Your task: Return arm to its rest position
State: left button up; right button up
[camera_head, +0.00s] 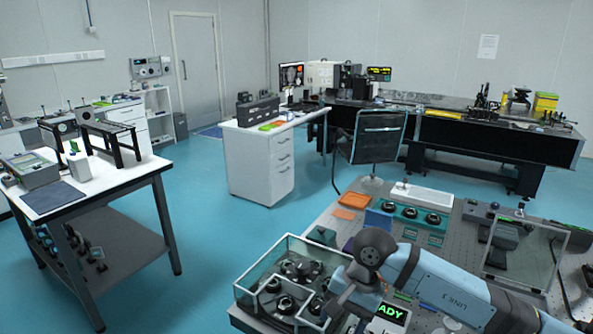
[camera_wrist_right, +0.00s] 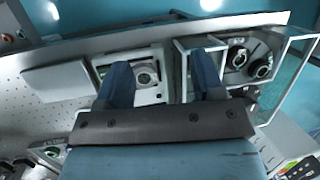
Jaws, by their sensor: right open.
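My right arm (camera_head: 440,285), pale blue with dark joints, reaches in from the lower right over the near optical table (camera_head: 335,222). Its wrist bends down beside a glass-walled case (camera_head: 262,252) holding several dark round optics. In the right wrist view my right gripper (camera_wrist_right: 163,72) is open, its two blue-grey fingers spread with nothing gripped between them. Behind the fingers are a light-coloured unit with a round part (camera_wrist_right: 147,76) and the glass case (camera_wrist_right: 283,92). I cannot tell the height of the fingertips above the table. My left gripper is not in view.
A unit with a green lit display (camera_head: 392,313) sits close under my right arm. A teal holder (camera_head: 408,213), a white tray (camera_head: 422,196) and a clear-panelled device (camera_head: 520,255) stand on the near table. Blue floor (camera_head: 215,240) lies open to the left.

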jog(key=s+a+r+m+y+p, duration=0.2)
jog(key=s+a+r+m+y, duration=0.2)
jog(key=s+a+m+y, duration=0.25)
jog(key=s+a+r+m+y+p, duration=0.25)
jog(key=a+m+y, duration=0.25)
jog(key=m+y, duration=0.35)
jog(key=d+f+m+t+h+p, duration=0.15)
jog(key=d+m+t+h, duration=0.35)
jog(key=m, duration=0.6)
jog(key=d+f+m+t+h+p, duration=0.1)
jog(key=d+f+m+t, duration=0.2)
jog(key=m+t, duration=0.65)
jog(key=d+f+m+t+h+p, duration=0.15)
jog(key=d+m+t, duration=0.25)
jog(key=m, duration=1)
jog(key=s+d+f+m+g+h+p, duration=0.1)
jog(key=s+d+f+m+g+h, duration=0.5)
jog(key=s+f+m, duration=0.6)
notch_tip(320, 180, down, 2)
jog(key=shift+d+f+m+h+p, duration=0.15)
jog(key=shift+d+m+h+p, duration=0.2)
jog(key=shift+d+m+h, duration=0.6)
